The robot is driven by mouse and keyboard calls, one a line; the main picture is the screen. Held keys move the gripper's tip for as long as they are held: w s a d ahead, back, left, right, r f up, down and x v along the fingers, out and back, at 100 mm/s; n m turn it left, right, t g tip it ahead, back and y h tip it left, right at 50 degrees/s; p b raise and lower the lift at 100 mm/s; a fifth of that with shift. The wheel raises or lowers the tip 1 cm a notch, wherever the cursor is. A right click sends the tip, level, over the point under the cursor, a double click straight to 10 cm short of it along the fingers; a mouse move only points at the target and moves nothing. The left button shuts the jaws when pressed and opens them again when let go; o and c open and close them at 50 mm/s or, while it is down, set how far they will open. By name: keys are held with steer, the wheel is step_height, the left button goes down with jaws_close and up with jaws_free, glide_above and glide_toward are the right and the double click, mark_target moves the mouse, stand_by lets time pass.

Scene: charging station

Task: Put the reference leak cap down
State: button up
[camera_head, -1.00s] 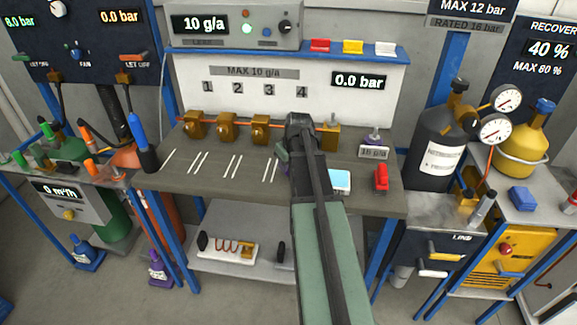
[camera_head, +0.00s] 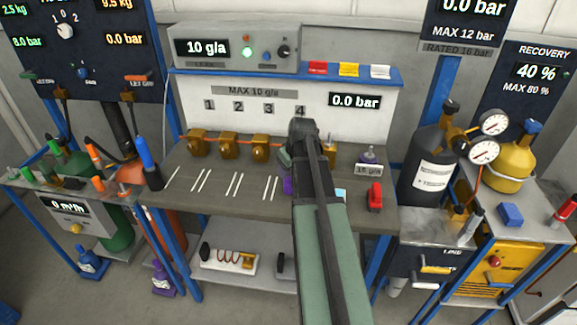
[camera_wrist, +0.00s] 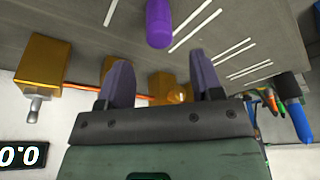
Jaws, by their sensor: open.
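A purple cylinder (camera_head: 288,186), which looks like the reference leak cap, is on the grey bench top just left of my arm. It also shows in the wrist view (camera_wrist: 158,22), beyond the gap between my fingers and apart from them. My gripper (camera_wrist: 163,78) is open, its two purple-grey fingers spread with nothing between them. In the head view my arm hides most of the gripper.
Brass blocks (camera_head: 229,148) stand along the bench's back on an orange line. White stripes (camera_head: 236,184) mark the bench front. A red object (camera_head: 375,195) is at the right. A blue-handled tool (camera_head: 145,160) stands at the left edge. Red, yellow and white blocks sit on the blue shelf (camera_head: 285,76).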

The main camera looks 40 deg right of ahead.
steer(key=p+v, duration=0.2)
steer(key=v, duration=0.2)
steer(key=shift+r, duration=0.15)
steer(key=s+a+g, duration=0.1)
steer(key=s+a, duration=0.2)
steer(key=a, duration=1.4)
steer(key=s+a+g, duration=0.2)
steer(key=s+a, duration=0.2)
steer(key=a, duration=1.2)
steer(key=shift+a+f+n, duration=0.3)
steer(key=shift+a+f, duration=0.05)
steer(key=shift+f, duration=0.05)
